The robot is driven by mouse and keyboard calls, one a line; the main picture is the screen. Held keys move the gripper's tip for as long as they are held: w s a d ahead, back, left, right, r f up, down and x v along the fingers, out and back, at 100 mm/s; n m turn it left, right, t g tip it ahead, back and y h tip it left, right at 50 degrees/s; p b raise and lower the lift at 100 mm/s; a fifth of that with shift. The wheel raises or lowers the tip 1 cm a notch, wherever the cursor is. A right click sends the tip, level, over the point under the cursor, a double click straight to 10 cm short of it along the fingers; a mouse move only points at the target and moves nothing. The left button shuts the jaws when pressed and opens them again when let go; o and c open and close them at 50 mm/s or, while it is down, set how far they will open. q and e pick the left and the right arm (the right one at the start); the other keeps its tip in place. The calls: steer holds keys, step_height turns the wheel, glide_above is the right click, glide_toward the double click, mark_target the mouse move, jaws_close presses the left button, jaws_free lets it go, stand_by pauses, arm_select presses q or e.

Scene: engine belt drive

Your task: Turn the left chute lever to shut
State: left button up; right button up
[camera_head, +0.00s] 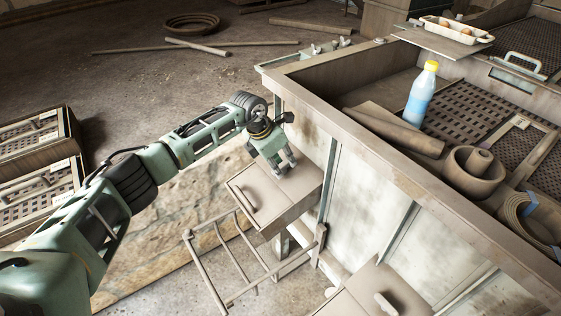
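A box-like brown chute (300,187) juts from the pale side wall of the large machine, in the middle of the head view. A dark bar-like handle (249,202), which looks like its lever, lies along its left side. My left gripper (284,168) hangs over the chute's back part, fingers pointing down. The fingers look apart, with nothing seen between them. The gripper is up and to the right of the handle and apart from it. Whether the fingertips touch the chute cannot be told. My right gripper is out of view.
A second chute (350,303) with a pale handle (386,304) is at the bottom. A rail frame (224,258) stands below the first chute. The machine's top holds a blue bottle (421,95), a roll (472,172) and an egg tray (455,30). Crates (38,155) stand left.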

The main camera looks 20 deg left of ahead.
arm_select(q)
jaws_close()
steer(key=shift+n, duration=0.3)
steer(key=n, duration=0.5)
steer(key=shift+y, duration=0.3)
steer(key=n+b, duration=0.1)
steer(key=n, duration=0.5)
steer(key=shift+n+y, duration=0.4)
steer(key=n, duration=0.5)
steer(key=shift+n+b, duration=0.3)
steer(key=shift+b, duration=0.1)
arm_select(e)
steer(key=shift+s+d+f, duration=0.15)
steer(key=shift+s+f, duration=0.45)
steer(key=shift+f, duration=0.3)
arm_select(q)
steer(key=shift+y, duration=0.3)
steer(key=shift+r, duration=0.1)
steer(key=shift+o, duration=2)
jaws_free()
